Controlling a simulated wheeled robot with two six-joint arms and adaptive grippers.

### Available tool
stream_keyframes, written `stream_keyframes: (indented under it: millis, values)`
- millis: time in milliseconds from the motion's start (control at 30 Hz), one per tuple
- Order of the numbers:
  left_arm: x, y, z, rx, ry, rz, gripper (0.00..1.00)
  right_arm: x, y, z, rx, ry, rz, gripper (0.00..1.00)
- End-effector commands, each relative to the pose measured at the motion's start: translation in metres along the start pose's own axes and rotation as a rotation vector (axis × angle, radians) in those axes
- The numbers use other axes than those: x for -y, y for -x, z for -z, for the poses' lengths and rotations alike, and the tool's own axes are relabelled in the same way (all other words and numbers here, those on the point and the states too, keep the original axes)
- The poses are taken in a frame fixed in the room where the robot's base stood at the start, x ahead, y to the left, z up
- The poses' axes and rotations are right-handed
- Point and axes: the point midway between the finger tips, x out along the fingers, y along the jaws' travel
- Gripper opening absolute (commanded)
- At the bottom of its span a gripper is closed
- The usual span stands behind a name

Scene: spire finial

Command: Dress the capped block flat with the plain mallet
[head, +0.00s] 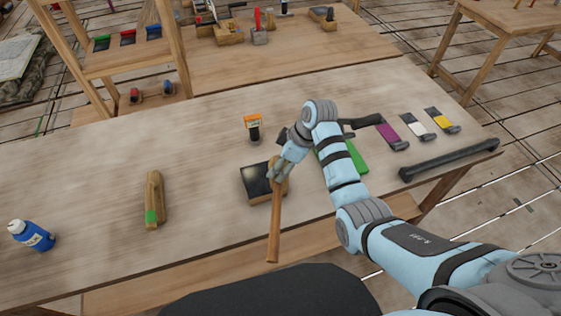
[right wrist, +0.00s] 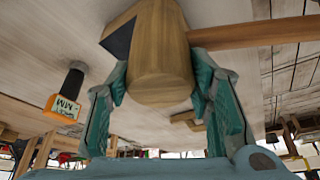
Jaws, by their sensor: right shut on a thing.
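The capped block (head: 252,183), a wooden block with a dark top, sits on the workbench near its front edge. My right gripper (head: 278,172) is at the block's right side, shut on the plain mallet. The mallet's wooden handle (head: 273,235) points toward the front edge of the bench. In the right wrist view, the round wooden mallet head (right wrist: 162,65) is between the two fingers (right wrist: 165,100), and the handle runs off to the right. The block's dark top (right wrist: 118,42) shows behind the head. I cannot tell whether they touch. My left gripper is out of view.
An orange-topped tool (head: 253,127) stands behind the block. A wooden tool with a green end (head: 153,200) and a blue bottle (head: 32,236) are to the left. Purple, white and yellow-marked pieces (head: 416,127) and a dark bar (head: 448,160) lie right. The bench between block and green-ended tool is clear.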

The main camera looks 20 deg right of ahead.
Motion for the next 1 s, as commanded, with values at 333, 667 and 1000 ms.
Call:
stream_keyframes:
  millis: [333, 667, 1000]
  values:
    - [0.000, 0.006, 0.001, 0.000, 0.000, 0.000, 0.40, -0.001, 0.008, 0.004, -0.002, 0.001, -0.002, 0.00]
    - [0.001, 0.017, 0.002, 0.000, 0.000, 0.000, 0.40, -0.001, 0.041, 0.018, -0.003, 0.001, -0.003, 0.00]
    - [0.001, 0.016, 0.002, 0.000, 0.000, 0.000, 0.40, -0.001, 0.040, 0.017, -0.003, 0.001, -0.002, 0.00]
